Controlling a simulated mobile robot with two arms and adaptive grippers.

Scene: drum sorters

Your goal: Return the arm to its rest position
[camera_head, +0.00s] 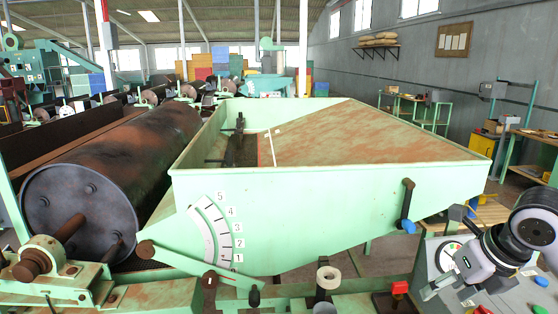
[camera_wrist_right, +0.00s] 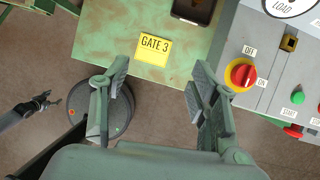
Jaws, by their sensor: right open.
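My right gripper (camera_head: 446,288) is at the lower right of the head view, in front of the grey control panel (camera_head: 432,250). In the right wrist view its two fingers (camera_wrist_right: 160,78) are spread wide with nothing between them. Below them lie the green machine's edge with a yellow "GATE 3" label (camera_wrist_right: 154,46) and brown floor. What seems to be my left gripper (camera_wrist_right: 42,104) shows small and dark at the left of the wrist view; its finger state is unclear. It does not show in the head view.
A large green hopper (camera_head: 330,195) with a lever and numbered scale fills the middle. A rusty drum (camera_head: 95,185) lies left of it. In the wrist view the panel has a red knob on yellow (camera_wrist_right: 241,74) and a green button (camera_wrist_right: 297,97), close right of my right gripper.

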